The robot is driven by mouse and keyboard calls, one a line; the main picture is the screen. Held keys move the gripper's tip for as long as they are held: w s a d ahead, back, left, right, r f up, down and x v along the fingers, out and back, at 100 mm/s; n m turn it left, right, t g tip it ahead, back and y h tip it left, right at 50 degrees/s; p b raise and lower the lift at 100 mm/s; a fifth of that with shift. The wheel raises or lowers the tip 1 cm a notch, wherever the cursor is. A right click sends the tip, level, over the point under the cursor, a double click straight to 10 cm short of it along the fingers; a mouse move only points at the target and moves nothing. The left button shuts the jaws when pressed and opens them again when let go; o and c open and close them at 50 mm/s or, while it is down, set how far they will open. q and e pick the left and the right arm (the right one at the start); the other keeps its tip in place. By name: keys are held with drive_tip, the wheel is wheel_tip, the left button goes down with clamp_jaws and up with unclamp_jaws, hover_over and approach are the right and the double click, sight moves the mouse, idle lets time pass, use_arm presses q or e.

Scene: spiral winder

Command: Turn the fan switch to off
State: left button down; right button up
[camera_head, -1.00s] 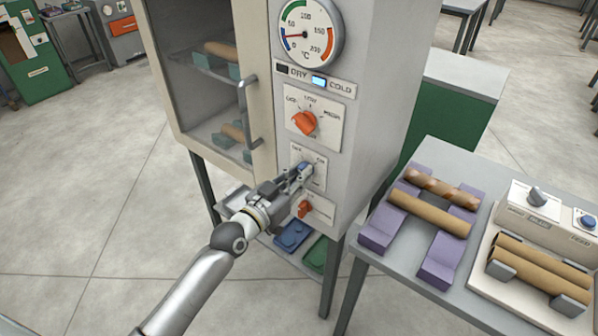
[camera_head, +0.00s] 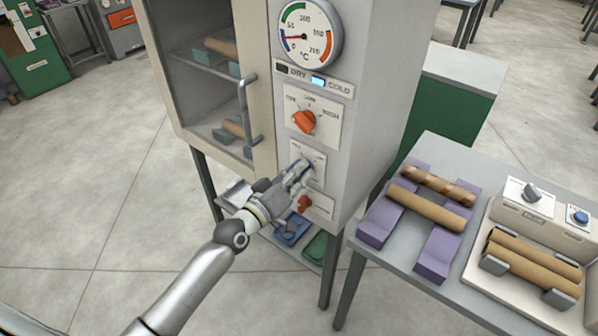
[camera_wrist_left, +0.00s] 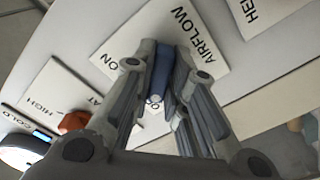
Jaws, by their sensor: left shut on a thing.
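The fan switch is a blue lever (camera_wrist_left: 163,72) on a white plate marked AIRFLOW (camera_wrist_left: 112,38) in the left wrist view. The plate shows ON; another label beside the lever is mostly hidden by my fingers. My left gripper (camera_head: 299,174) is at this plate on the cabinet front, below the orange heat knob (camera_head: 304,121). Its two fingers are shut on the blue lever, one on each side. In the head view the fingers cover much of the switch, so its exact angle is hard to read there.
The cabinet door handle (camera_head: 247,110) stands out to the left. A grey table (camera_head: 393,270) with purple cradles, brown tubes and a small machine stands on the right. Blue and green trays lie below.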

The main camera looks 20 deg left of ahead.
idle(0.5)
use_arm(q)
drive_tip(key=c, duration=1.4)
unclamp_jaws()
drive_tip(key=shift+c, duration=0.2)
drive_tip(key=v, duration=1.2)
